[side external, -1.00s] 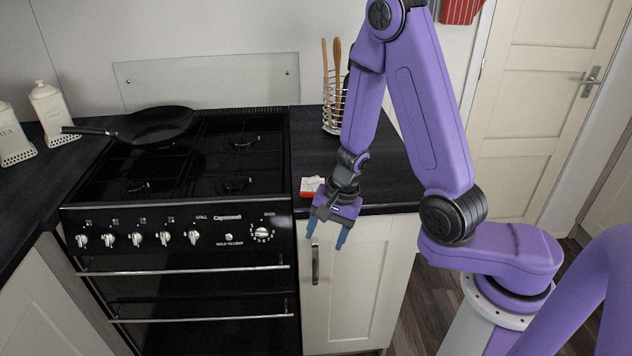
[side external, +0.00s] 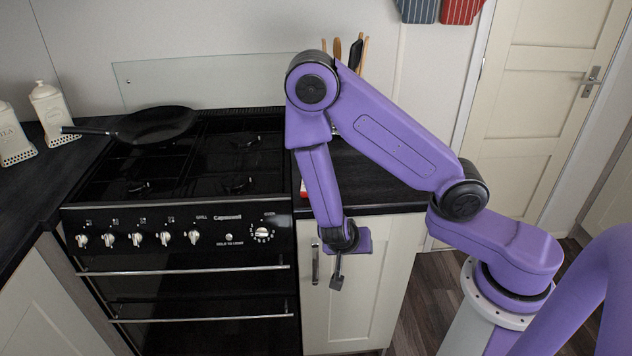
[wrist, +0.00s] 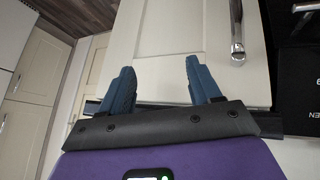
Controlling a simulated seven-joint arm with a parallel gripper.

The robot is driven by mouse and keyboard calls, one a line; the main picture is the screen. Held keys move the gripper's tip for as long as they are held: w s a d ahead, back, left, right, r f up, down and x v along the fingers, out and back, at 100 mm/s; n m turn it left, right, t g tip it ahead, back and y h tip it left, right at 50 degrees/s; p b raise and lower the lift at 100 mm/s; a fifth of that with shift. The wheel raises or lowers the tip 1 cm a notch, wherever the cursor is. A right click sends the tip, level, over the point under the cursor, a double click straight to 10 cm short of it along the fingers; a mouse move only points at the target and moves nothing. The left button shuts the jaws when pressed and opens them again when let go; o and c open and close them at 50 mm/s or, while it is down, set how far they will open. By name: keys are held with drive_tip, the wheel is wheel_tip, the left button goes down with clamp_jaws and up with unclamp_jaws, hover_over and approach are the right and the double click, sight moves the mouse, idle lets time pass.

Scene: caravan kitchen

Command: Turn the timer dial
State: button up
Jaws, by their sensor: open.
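The rightmost dial (side external: 263,234) on the cooker's black front panel is pale and ringed with marks. I take it for the timer dial, but its labels are too small to read surely. My gripper shows in the wrist view (wrist: 160,82) with two blue fingers spread apart and nothing between them. In the side view its purple body is in front of the cream cupboard door, right of the dial and about level with it, clear of it. The dial is not visible in the wrist view.
A row of several other knobs (side external: 137,239) lies left on the panel (side external: 210,225), above the oven rails (side external: 180,269). The cupboard's metal handle (side external: 315,264) is close to my gripper. A frying pan (side external: 155,125) rests on the hob. A utensil holder stands behind my arm.

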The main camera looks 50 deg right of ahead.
wheel_tip(320, 180, up, 9)
drive_tip(key=a+n+t, duration=0.1)
drive_tip(key=n+t, duration=0.6)
drive_tip(key=t, duration=0.8)
drive_tip(key=shift+y, duration=0.4)
drive_tip(key=x, duration=1.6)
drive_tip(key=shift+w+d, duration=0.15)
drive_tip(key=shift+w, duration=0.1)
drive_tip(key=shift+r, duration=0.1)
drive_tip(key=c, duration=1.1)
